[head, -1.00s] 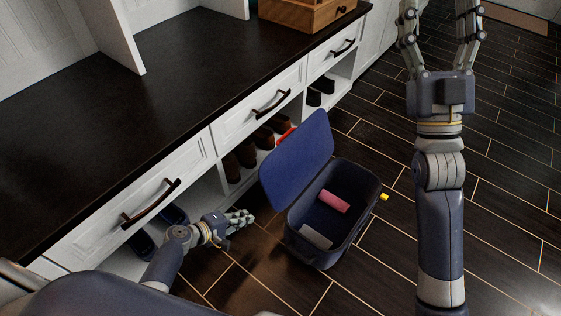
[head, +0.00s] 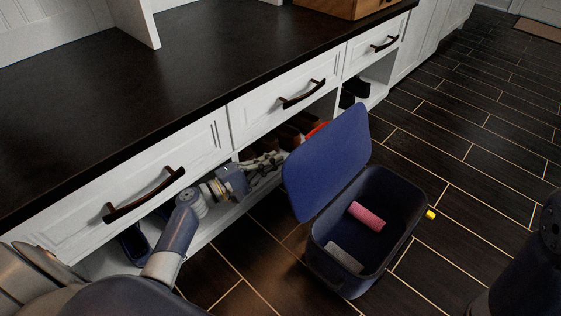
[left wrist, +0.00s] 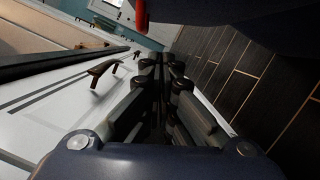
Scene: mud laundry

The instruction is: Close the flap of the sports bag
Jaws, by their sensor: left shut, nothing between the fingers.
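The sports bag (head: 371,268) stands open on the floor, dark blue, with a pink roll (head: 366,216) and a grey item (head: 344,257) inside. Its blue flap (head: 329,160) stands raised on the side towards the cabinet. My left gripper (head: 277,161) is shut and empty, just left of the flap, between it and the cabinet front. I cannot tell if it touches the flap. In the left wrist view, the closed fingers (left wrist: 166,66) point ahead, below a dark surface along the top edge. My right gripper is out of view.
A white cabinet with a dark counter (head: 180,85) runs along the left. Its drawer handles (head: 145,195) stick out near my left arm. Shoes (head: 287,138) sit on the low shelf.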

